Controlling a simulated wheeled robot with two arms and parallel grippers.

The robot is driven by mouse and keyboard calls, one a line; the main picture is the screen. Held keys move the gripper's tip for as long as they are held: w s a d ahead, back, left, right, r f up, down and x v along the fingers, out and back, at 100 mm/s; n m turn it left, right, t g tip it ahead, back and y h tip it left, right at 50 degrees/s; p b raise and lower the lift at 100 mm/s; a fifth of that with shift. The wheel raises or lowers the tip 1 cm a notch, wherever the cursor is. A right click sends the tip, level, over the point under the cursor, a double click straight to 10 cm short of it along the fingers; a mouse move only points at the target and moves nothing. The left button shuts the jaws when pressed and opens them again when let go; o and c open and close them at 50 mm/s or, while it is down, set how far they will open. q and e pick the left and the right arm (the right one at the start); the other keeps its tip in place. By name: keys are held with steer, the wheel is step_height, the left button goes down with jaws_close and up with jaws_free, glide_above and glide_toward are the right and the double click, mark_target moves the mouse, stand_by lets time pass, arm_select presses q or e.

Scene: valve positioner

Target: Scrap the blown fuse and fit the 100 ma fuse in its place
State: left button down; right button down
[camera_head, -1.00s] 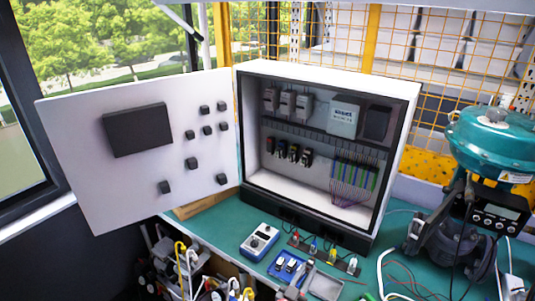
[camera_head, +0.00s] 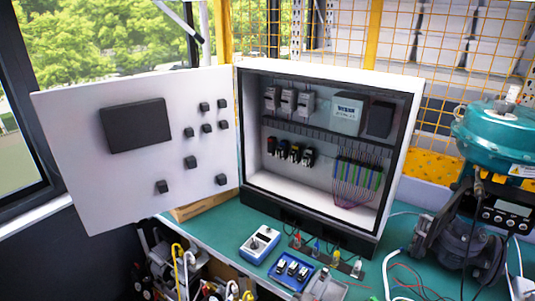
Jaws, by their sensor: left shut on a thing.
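The open control cabinet (camera_head: 318,220) holds a row of several small dark fuse holders (camera_head: 294,153) with coloured parts on its back panel. No loose fuse can be made out, and labels are too small to read. A blue tray (camera_head: 276,279) on the bench holds black-and-white small parts. My right gripper is not in view.
A blue-and-white meter (camera_head: 260,244) and a strip of coloured plugs (camera_head: 335,258) stand before the cabinet. The cabinet door (camera_head: 90,170) is open to the left. A teal valve actuator (camera_head: 495,138) stands at right. Loose wires (camera_head: 400,283) lie on the bench.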

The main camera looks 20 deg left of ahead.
arm_select(q)
steer(key=shift+r, duration=0.1)
steer(key=c, duration=0.7)
jaws_free()
steer(key=b+v, duration=0.1)
steer(key=v, duration=0.7)
steer(key=b+v, duration=0.2)
steer(key=v, duration=0.7)
steer(key=shift+s+a, duration=0.1)
steer(key=shift+s, duration=0.1)
steer(key=shift+r, duration=0.1)
